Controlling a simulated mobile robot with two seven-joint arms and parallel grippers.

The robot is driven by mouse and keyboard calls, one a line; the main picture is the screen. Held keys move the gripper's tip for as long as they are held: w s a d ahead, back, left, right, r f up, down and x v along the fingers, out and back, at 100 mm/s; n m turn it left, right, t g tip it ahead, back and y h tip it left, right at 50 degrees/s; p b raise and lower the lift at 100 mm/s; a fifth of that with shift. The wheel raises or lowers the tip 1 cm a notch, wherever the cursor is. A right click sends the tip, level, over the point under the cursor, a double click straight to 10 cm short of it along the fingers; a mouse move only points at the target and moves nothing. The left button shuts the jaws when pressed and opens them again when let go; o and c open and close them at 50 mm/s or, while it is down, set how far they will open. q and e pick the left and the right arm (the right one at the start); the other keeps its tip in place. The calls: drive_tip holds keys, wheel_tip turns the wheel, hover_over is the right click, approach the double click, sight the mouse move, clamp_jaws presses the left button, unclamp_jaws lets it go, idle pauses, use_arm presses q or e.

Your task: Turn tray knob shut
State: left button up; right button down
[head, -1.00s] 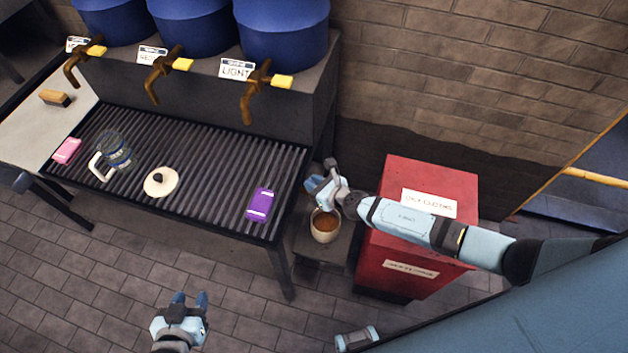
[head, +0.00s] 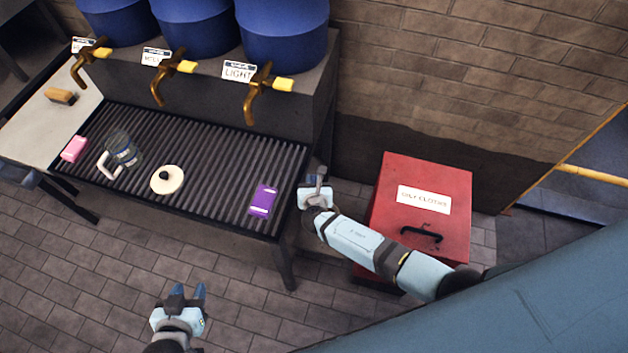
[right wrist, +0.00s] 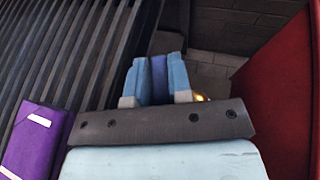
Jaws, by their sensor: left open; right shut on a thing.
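The slatted drain tray (head: 215,150) is set in the bench under the taps. My right gripper (head: 318,178) is at the tray's right end, shut on the tray knob, which the fingers almost wholly hide. In the right wrist view the two blue fingers (right wrist: 158,80) are close together beside the slats (right wrist: 75,50). How far the knob is turned cannot be seen. My left gripper (head: 186,292) is open and empty, over the floor in front of the bench.
Brass taps (head: 258,90) hang above. A red bin (head: 390,190) stands to the right, close to my right arm.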

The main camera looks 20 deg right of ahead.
drive_tip(key=m+g+h+b, duration=0.1)
drive_tip(key=m+h, duration=0.1)
drive_tip(key=h, duration=0.1)
drive_tip(key=shift+f+m, duration=0.1)
drive_tip(key=shift+m, duration=0.3)
drive_tip(key=shift+m+g+h, duration=0.3)
drive_tip(key=shift+g+h, duration=0.1)
drive_tip(key=shift+m+h, duration=0.3)
drive_tip(key=c, duration=1)
unclamp_jaws()
drive_tip(key=shift+c, duration=0.2)
